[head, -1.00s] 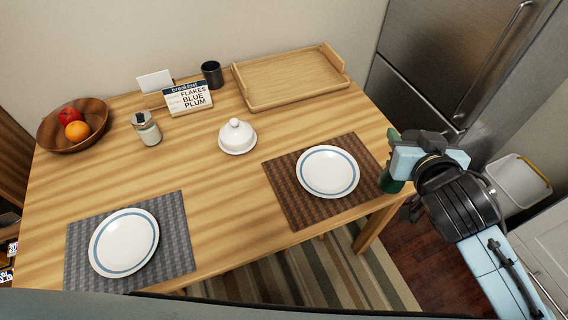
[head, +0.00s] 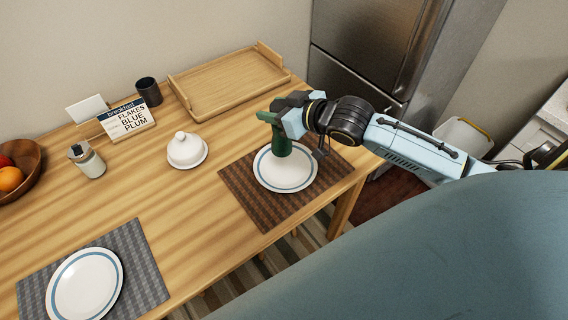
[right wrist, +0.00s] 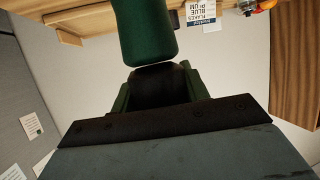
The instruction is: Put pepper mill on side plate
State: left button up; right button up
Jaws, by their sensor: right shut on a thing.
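My right gripper (head: 280,118) is shut on a dark green pepper mill (head: 281,143). The mill is roughly upright, with its lower end over the far part of a white plate with a blue ring (head: 286,178). I cannot tell whether its bottom touches the plate. The mill also shows close up at the top of the right wrist view (right wrist: 145,35). A matching plate (head: 84,288) lies on a grey placemat at lower left. My left gripper is not in view.
The near plate rests on a brown placemat (head: 250,201). A white lidded butter dish (head: 187,152), a glass jar (head: 90,162), a sign (head: 128,119), a dark cup (head: 148,92), a wooden tray (head: 225,88) and a fruit bowl (head: 25,180) stand further back or left. The fridge (head: 365,45) is behind.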

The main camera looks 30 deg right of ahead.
jog(key=f, duration=0.1)
jog(key=d+f, duration=0.1)
jog(key=f, duration=0.1)
jog(key=f+b, duration=0.1)
jog(key=f, duration=0.1)
jog(key=shift+w+d+f, duration=0.15)
jog(key=shift+w+d, duration=0.1)
jog(key=shift+w, duration=0.1)
jog(key=shift+f+b, duration=0.6)
jog(key=shift+f, duration=1.75)
jog(key=shift+r, duration=0.1)
jog(key=o, duration=1.4)
jog(key=shift+s, duration=0.1)
jog(key=p+v, duration=0.2)
jog(key=v, duration=0.9)
jog(key=shift+s+d, duration=0.2)
jog(key=shift+s, duration=0.2)
